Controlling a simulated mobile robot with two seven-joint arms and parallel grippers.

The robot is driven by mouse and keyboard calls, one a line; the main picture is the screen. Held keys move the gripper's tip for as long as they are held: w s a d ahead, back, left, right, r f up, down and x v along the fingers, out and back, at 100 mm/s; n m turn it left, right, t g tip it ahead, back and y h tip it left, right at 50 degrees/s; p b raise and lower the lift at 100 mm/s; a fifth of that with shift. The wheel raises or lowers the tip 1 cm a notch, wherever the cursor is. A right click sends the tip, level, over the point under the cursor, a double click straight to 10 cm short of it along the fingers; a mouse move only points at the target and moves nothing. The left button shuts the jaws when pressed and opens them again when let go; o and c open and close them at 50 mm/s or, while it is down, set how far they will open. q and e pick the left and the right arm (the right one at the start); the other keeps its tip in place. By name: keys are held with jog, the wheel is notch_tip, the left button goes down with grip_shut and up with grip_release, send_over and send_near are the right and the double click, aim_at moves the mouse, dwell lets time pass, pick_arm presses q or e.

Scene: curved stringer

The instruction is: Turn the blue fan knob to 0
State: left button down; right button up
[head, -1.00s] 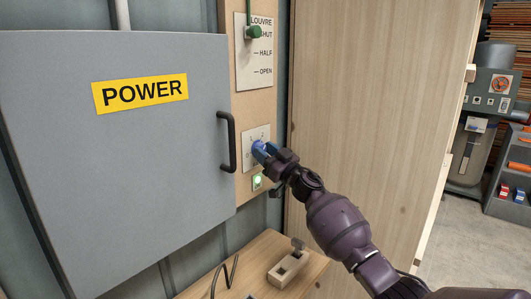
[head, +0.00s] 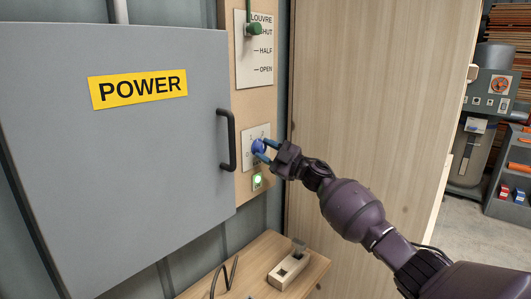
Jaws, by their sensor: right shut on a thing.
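The blue fan knob (head: 257,146) sits on a small white plate (head: 248,134) on the wooden panel, right of the grey cabinet. A few marks show on the plate, including what looks like a 0 at its lower left. The knob's exact pointer direction is too small to tell. My right gripper (head: 262,150) comes in from the right and is shut on the knob, one bluish fingertip above the other. The fingers partly cover the knob's right side. My left gripper is not in view.
A grey POWER cabinet (head: 120,180) with a black handle (head: 226,140) stands close on the left. A lit green button (head: 257,181) is just below the knob. A green louvre lever (head: 254,28) is above. A wooden block (head: 288,270) lies on the bench below.

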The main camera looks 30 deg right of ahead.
jog(key=n+g, duration=0.1)
jog(key=n, duration=0.2)
jog(key=n+g, duration=0.1)
jog(key=n, duration=0.2)
jog(key=shift+d+r+n+g+y, duration=0.2)
jog(key=shift+n+g+y, duration=0.1)
jog(key=shift+n+g, duration=0.1)
jog(key=n+g, duration=0.1)
jog(key=n, duration=0.2)
jog(key=n+g+h, duration=0.1)
jog(key=n, duration=0.2)
jog(key=shift+r+p, duration=0.2)
jog(key=shift+p, duration=0.15)
jog(key=n+h, duration=0.1)
jog(key=n, duration=0.1)
jog(key=n+p, duration=0.1)
jog(key=n, duration=0.1)
jog(key=shift+a+r+g+h, duration=0.1)
jog(key=shift+r+g+h, duration=0.05)
jog(key=shift+g+h, duration=0.2)
jog(key=shift+n+h+p, duration=0.65)
jog(key=shift+n+p, duration=0.1)
jog(key=shift+n, duration=0.45)
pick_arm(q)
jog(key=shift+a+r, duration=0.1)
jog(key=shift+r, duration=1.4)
pick_arm(e)
jog(key=shift+f, duration=0.2)
jog(key=o, duration=0.9)
